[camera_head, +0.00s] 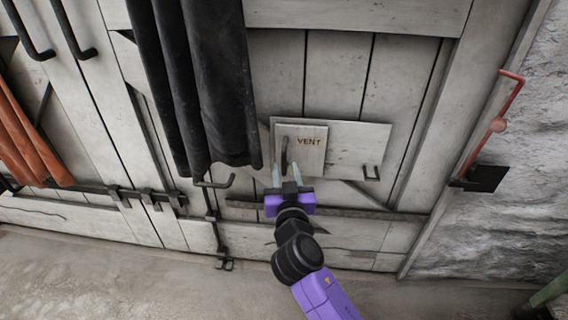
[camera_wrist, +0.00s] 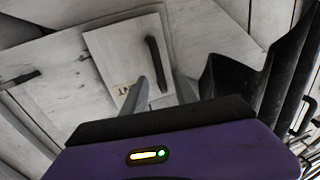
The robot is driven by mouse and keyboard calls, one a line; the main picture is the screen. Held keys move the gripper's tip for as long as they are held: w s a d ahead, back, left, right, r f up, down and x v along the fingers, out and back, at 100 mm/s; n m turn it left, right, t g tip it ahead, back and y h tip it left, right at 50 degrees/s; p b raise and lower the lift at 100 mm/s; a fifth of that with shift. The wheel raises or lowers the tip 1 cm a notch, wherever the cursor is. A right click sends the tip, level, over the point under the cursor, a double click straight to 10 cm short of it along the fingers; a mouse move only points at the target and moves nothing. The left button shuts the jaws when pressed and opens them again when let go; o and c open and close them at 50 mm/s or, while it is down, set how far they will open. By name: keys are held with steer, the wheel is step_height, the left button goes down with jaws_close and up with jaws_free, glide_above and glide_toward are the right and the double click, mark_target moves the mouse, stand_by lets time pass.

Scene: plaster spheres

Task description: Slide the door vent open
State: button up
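The door vent is a small pale plate (camera_head: 309,152) marked VENT, with a dark upright bar handle (camera_head: 285,155) near its left edge. It lies over the left part of a wider pale board (camera_head: 355,140) on the door. In the wrist view the vent plate (camera_wrist: 112,62) and its handle (camera_wrist: 155,64) show just beyond my fingertips. My gripper (camera_head: 285,168) is open, its two pale fingers apart and pointing at the lower end of the handle. I cannot tell whether either finger touches the handle or plate.
A dark hanging cloth (camera_head: 205,90) is close on the left of the vent. A small dark bracket (camera_head: 371,173) sits on the board's lower right. A metal rail (camera_head: 345,212) crosses the door below.

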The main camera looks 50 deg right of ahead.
mark_target(284, 162)
steer(key=shift+x, duration=2.3)
jaws_close()
